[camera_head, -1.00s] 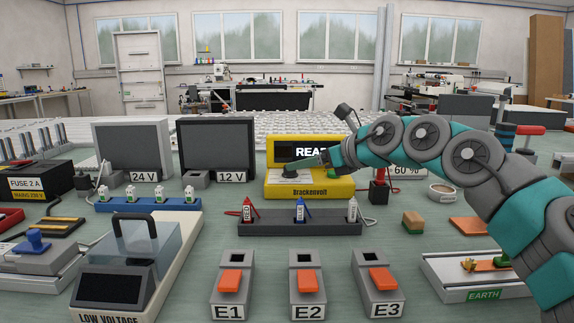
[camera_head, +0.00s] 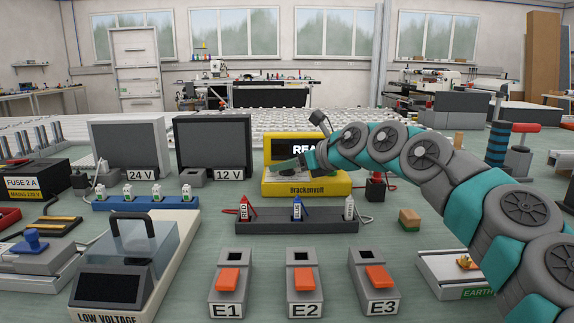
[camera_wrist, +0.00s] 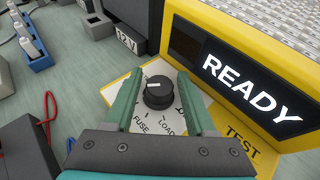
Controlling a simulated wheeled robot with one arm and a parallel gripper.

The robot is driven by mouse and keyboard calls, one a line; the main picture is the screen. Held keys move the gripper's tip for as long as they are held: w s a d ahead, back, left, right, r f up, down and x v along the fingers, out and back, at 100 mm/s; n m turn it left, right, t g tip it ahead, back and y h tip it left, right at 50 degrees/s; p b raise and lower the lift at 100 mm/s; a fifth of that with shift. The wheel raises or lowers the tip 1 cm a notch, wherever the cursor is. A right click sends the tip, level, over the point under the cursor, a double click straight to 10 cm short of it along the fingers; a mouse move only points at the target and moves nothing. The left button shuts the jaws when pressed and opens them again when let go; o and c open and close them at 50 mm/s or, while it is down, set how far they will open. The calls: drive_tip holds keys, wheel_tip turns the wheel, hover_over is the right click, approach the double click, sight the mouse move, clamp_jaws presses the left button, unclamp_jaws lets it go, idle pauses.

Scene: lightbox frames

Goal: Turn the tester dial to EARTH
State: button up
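The yellow tester (camera_head: 335,185), marked Brackenvolt, stands mid-table in the head view; my arm covers part of its display. In the wrist view its display (camera_wrist: 250,88) reads READY. The black dial (camera_wrist: 159,95) has a white pointer mark, directed toward the left of the picture. FUSE and LOAD are legible on the pale dial plate (camera_wrist: 150,122); other labels, including any EARTH mark, are hidden or unreadable. My gripper (camera_wrist: 160,90) is open, its teal fingers on either side of the dial with gaps showing. In the head view my gripper (camera_head: 305,164) is at the tester's left part.
A rack (camera_head: 270,226) with red, blue and white probes stands in front of the tester. E1, E2 and E3 switch boxes (camera_head: 304,305) are nearer. An EARTH-labelled tray (camera_head: 440,279) is at right, partly behind my arm. A 12 V unit (camera_head: 213,148) stands left of the tester.

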clamp_jaws()
idle(0.5)
drive_tip(key=shift+s+f+m+t+h, duration=0.1)
drive_tip(key=shift+f+m+t+h, duration=0.05)
drive_tip(key=shift+m+t+h, duration=0.95)
drive_tip(key=shift+m+h, duration=0.6)
drive_tip(key=shift+f+m+h+b, duration=0.1)
drive_tip(key=shift+m+h+b, duration=0.3)
drive_tip(key=shift+b, duration=0.25)
drive_tip(key=shift+r+m+t+h+b, duration=0.2)
drive_tip(key=shift+m+t+h+b, duration=0.2)
drive_tip(key=shift+o, duration=1.3)
unclamp_jaws()
